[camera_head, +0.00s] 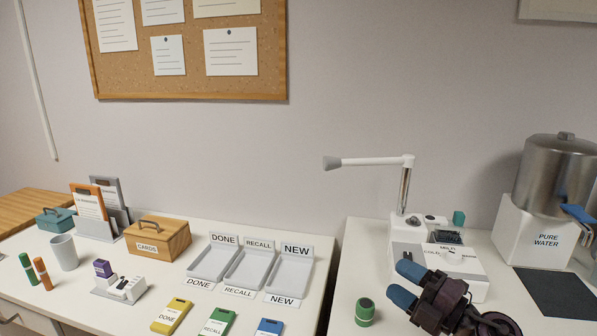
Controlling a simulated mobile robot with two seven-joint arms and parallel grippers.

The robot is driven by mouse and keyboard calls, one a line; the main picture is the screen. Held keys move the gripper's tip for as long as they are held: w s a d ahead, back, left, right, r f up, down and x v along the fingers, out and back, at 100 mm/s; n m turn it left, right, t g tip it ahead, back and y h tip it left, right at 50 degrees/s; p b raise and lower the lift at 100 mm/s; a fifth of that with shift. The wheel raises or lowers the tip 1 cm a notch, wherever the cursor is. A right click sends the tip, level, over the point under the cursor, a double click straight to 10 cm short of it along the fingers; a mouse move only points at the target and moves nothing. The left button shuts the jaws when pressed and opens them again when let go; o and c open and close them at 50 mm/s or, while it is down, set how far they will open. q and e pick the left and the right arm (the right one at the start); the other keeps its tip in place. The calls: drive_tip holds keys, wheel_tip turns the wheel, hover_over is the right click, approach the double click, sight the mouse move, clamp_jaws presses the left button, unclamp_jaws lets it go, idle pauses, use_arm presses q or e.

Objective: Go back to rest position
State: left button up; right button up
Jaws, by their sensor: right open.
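My right gripper (408,286) is low in the right part of the head view, above the right-hand table (346,296). Its two blue fingertips are apart and nothing shows between them. It is in front of a white machine (409,238) with a tall arm, and hides part of its front.
The left table holds DONE, RECALL and NEW trays (249,268), a wooden CARDS box (158,240), a cup (64,252) and coloured cards (219,322). A gap separates the tables.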

drive_tip(key=s+d+f+m+h, duration=0.55)
drive_tip(key=m+h, duration=0.35)
drive_tip(key=m, duration=0.2)
drive_tip(key=s+d+f+m+h, duration=0.55)
drive_tip(key=m+h, duration=0.25)
drive_tip(key=m, duration=0.3)
drive_tip(key=s+a+f+m+g+y, duration=0.1)
drive_tip(key=s+f+m+g, duration=0.2)
drive_tip(key=s, duration=0.5)
drive_tip(key=s+a+f+g+y, duration=0.1)
drive_tip(key=s+f+g, duration=0.3)
drive_tip(key=s, duration=0.4)
drive_tip(key=s+a+f+m+g, duration=0.1)
drive_tip(key=s+f+m+g, duration=0.2)
drive_tip(key=s, duration=0.5)
drive_tip(key=w+f+n+t+y, duration=0.1)
drive_tip(key=w+f+n+t, duration=0.1)
drive_tip(key=w+f+t, duration=0.5)
drive_tip(key=shift+w+f, duration=0.85)
drive_tip(key=shift+f, duration=0.35)
drive_tip(key=shift+c, duration=0.5)
